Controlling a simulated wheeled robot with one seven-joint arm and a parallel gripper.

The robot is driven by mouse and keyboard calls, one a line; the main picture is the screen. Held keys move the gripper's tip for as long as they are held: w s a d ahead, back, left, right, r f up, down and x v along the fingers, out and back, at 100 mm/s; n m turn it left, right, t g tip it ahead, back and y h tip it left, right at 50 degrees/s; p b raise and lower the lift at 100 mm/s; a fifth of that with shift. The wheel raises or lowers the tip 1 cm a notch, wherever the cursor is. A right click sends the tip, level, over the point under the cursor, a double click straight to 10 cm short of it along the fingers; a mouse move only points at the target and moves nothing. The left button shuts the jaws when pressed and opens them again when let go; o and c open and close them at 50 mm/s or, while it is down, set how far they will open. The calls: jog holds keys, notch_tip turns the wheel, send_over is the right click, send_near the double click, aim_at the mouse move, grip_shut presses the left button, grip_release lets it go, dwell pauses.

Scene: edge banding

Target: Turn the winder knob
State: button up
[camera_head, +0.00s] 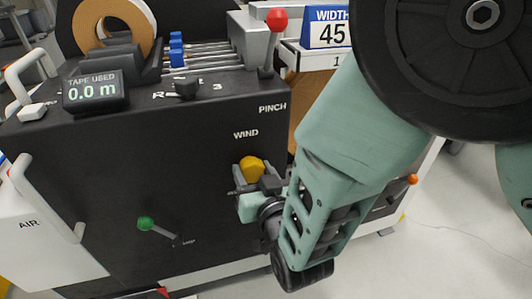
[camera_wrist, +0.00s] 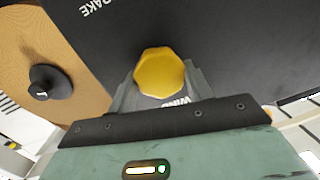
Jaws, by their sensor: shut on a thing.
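The winder knob (camera_head: 252,166) is a yellow, lobed knob on the front of the black machine, below the word WIND. In the wrist view the yellow knob (camera_wrist: 159,73) sits at the centre, between the two grey fingers. My gripper (camera_head: 250,172) is at the knob, with its fingers on both sides and shut on it. In the wrist view the fingertips are partly hidden behind the knob, and the WIND label is partly covered. The display (camera_head: 93,91) reads TAPE USED 0.0 m.
A red-topped PINCH lever (camera_head: 276,20) stands above the knob. A green-tipped lever (camera_head: 146,223) is at lower left, and a small black selector (camera_head: 186,87) is on the top. A tape roll (camera_head: 112,19) sits at the back. A WIDTH 45 sign (camera_head: 327,29) stands at upper right.

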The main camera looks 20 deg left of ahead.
jog(key=shift+s, duration=0.1)
jog(key=o, duration=1)
jog(key=shift+c, duration=0.2)
jog(key=p+v, duration=0.5)
jog(key=v, duration=1.2)
jog(key=shift+d+p, duration=0.15)
jog(key=shift+p, duration=0.15)
jog(key=shift+s, duration=0.1)
